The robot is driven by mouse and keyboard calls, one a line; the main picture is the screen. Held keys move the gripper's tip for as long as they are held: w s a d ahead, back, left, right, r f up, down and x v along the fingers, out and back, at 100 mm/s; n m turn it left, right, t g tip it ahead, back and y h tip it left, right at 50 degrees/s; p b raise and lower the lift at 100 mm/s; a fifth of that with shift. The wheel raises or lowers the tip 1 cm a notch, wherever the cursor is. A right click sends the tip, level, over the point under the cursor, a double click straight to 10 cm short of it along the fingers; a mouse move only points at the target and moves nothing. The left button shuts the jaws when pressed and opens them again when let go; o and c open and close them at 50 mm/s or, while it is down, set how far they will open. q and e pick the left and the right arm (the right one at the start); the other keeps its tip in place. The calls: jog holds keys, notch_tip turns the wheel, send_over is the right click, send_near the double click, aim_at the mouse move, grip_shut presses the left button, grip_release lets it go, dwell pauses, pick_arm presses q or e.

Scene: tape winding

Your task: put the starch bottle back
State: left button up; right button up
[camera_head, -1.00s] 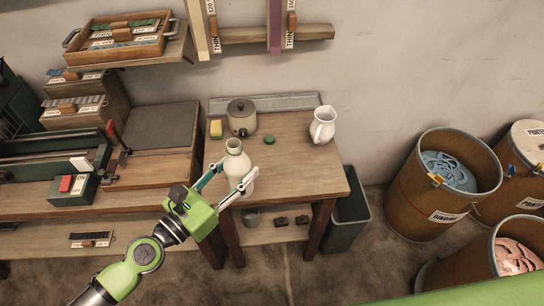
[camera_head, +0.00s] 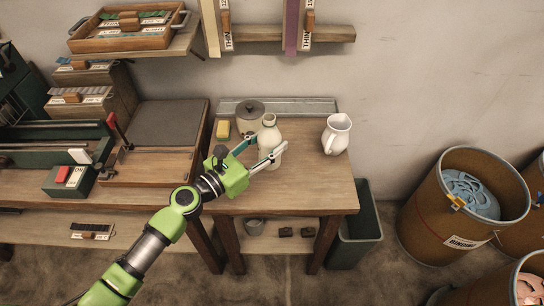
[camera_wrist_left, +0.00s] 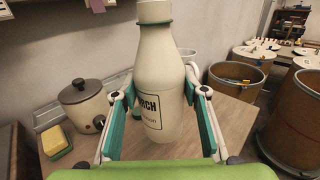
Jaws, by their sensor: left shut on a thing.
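The starch bottle (camera_head: 269,136) is white with a narrow neck, upright over the small wooden table (camera_head: 305,190). My left gripper (camera_head: 265,154) is shut on its body, one finger on each side. The bottle fills the middle of the left wrist view (camera_wrist_left: 160,70), with part of its dark-lettered label between the fingers of the gripper (camera_wrist_left: 160,103). I cannot tell whether its base touches the table. My right gripper is not in view.
A lidded pot (camera_head: 250,114) and a yellow sponge (camera_head: 223,129) stand at the table's back left. A white jug (camera_head: 336,134) stands at its right. The table front is clear. A dark bin (camera_head: 355,228) and brown drums (camera_head: 425,212) stand to the right.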

aim_at(271, 144)
pick_arm(q)
jog(key=w+f, duration=0.1)
jog(key=f+b, duration=0.1)
jog(key=w+f, duration=0.1)
jog(key=shift+w+d+f, duration=0.25)
jog(key=shift+w+d, duration=0.05)
jog(key=shift+w, duration=0.05)
jog(key=f, duration=0.1)
jog(key=f+b, duration=0.1)
jog(key=f, duration=0.1)
jog(key=shift+w+d+f+b, duration=0.1)
jog(key=shift+w+b, duration=0.1)
jog(key=shift+b, duration=0.1)
jog(key=shift+f, duration=0.1)
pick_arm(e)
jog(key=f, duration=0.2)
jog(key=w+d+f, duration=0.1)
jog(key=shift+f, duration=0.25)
pick_arm(q)
jog(key=shift+f, duration=0.15)
jog(key=o, duration=1.4)
jog(key=shift+c, duration=0.2)
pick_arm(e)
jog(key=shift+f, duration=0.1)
